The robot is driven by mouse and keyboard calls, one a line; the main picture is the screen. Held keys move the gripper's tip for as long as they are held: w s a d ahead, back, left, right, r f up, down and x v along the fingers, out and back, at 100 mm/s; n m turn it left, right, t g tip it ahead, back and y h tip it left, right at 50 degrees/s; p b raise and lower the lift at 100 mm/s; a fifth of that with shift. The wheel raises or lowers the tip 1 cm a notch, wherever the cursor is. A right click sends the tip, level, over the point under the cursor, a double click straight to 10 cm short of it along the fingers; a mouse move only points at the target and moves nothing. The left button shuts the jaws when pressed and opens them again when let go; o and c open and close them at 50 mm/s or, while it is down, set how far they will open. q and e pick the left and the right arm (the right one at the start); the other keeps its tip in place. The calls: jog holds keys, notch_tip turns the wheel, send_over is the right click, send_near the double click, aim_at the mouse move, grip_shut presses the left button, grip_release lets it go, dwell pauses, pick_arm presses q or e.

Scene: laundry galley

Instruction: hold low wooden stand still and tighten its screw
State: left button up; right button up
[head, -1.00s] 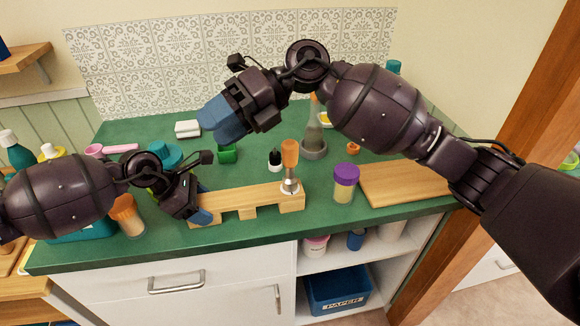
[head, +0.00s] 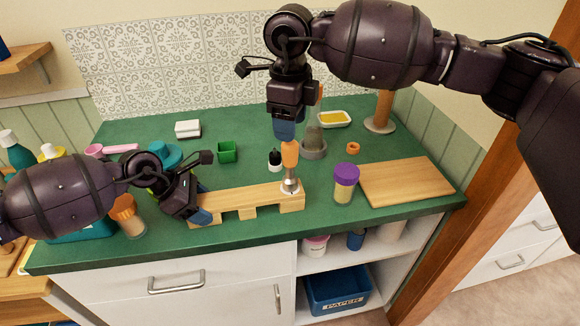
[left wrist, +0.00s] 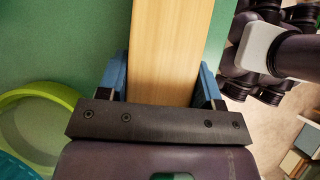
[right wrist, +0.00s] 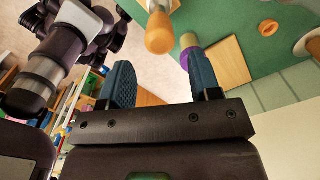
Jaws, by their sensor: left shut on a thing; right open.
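The low wooden stand (head: 240,200) lies along the front of the green counter. My left gripper (head: 203,216) is shut on its left end; in the left wrist view the fingers press both sides of the wooden stand (left wrist: 168,60). A screwdriver with an orange handle (head: 289,154) stands upright at the stand's right end, its metal lower part (head: 290,184) on the wood; the screw itself is hidden. My right gripper (head: 285,132) points down just above the handle. In the right wrist view its fingers (right wrist: 158,85) are open and empty, with the handle (right wrist: 159,36) beyond them.
A purple-lidded jar (head: 345,184) and a wooden board (head: 405,182) lie right of the stand. A grey cone-shaped thing (head: 314,142), a small dark bottle (head: 275,160) and a green box (head: 227,152) stand behind. An orange-lidded jar (head: 128,216) is near my left gripper.

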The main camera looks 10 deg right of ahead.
aim_at(290, 153)
jog(key=shift+f, duration=3.9)
